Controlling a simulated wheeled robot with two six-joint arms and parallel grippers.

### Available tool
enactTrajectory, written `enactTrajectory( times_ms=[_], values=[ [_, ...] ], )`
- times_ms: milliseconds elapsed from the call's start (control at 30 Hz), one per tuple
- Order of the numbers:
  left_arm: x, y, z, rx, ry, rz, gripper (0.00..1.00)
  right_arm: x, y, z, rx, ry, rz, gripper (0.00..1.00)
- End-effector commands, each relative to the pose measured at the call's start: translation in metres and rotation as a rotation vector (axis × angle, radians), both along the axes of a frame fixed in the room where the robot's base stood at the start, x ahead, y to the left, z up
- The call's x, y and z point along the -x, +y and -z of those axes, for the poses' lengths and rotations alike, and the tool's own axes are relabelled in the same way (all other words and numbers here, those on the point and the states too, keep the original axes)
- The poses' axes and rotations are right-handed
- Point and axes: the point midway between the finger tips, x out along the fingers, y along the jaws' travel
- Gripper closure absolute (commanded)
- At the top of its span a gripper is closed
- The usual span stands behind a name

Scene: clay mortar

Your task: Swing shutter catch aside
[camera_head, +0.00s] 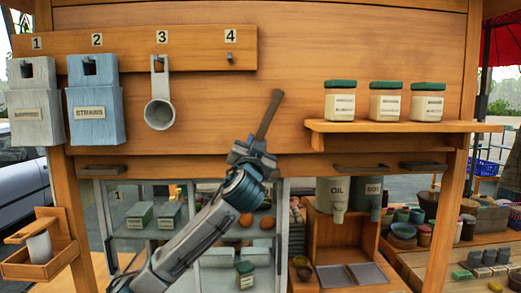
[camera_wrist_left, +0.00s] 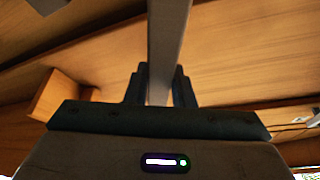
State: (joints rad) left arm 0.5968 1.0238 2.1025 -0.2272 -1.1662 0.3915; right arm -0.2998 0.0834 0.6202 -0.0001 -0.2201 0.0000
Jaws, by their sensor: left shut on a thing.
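A dark brown bar, which looks like the shutter catch (camera_head: 269,112), stands tilted in front of the wooden shutter panel (camera_head: 290,60), its top leaning right. My left gripper (camera_head: 254,146) is shut on its lower end, at the bottom part of the panel. In the left wrist view the bar (camera_wrist_left: 168,45) runs upward from between the two dark fingers (camera_wrist_left: 160,88). The jaws hide the bar's lower end, so I cannot see how it is fixed. My right gripper is in neither view.
Two paper-like holders, a grey (camera_head: 36,105) and a blue one (camera_head: 95,110), and a ladle (camera_head: 159,112) hang from a numbered rail at left. Three green-lidded jars (camera_head: 385,103) stand on a shelf (camera_head: 400,127) at right. A glass case (camera_head: 135,240) is below.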

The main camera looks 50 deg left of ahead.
Motion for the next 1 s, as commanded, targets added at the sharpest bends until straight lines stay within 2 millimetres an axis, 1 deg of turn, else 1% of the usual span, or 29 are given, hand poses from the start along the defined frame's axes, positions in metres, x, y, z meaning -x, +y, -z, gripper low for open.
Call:
enactTrajectory(
  times_ms=[233,267,333,367,633,733,867,1000],
  values=[
    [0.0,0.002,-0.001,-0.003,0.001,-0.008,1.0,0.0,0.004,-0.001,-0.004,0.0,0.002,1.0],
    [0.0,0.002,-0.002,-0.003,0.001,-0.008,0.72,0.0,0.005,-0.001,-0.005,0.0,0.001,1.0],
    [0.0,0.002,-0.002,-0.003,0.002,-0.007,0.59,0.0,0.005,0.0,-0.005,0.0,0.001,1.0],
    [0.0,0.002,-0.002,-0.002,0.001,-0.007,0.56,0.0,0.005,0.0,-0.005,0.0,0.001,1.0],
    [0.001,0.0,0.0,-0.003,0.001,-0.004,0.56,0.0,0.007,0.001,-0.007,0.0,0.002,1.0],
    [0.005,-0.003,0.003,-0.004,0.0,-0.003,0.56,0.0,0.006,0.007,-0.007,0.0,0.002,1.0],
    [0.019,-0.014,0.013,-0.005,-0.002,-0.003,0.56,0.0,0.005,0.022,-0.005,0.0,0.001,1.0],
    [0.039,-0.03,0.024,-0.006,-0.002,-0.003,0.56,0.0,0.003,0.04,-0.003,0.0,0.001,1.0]
  ],
)
